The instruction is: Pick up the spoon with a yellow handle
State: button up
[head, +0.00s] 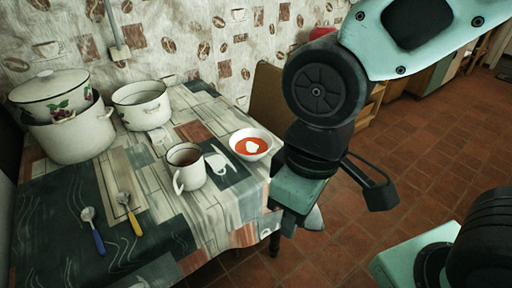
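The spoon with a yellow handle (134,225) lies on the patterned tablecloth in the left front part of the table, its metal bowl toward the back and its handle toward the front. A similar spoon with a blue handle (98,241) lies just to its left, apart from it. My gripper (300,195) hangs at the right edge of the table, well to the right of both spoons and apart from them.
A brown-filled mug (192,173) and a white bowl of red soup (251,145) stand between my gripper and the spoons. White pots (70,136) (142,106) stand at the back left by the wall. A chair (266,97) is behind the table (215,215). The tiled floor on the right is mostly open.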

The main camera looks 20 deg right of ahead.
aim_at(123, 197)
jog(key=i+l+u, duration=0.3)
jog(key=i+l, duration=0.45)
jog(key=l, duration=0.15)
jog(key=u, duration=2.05)
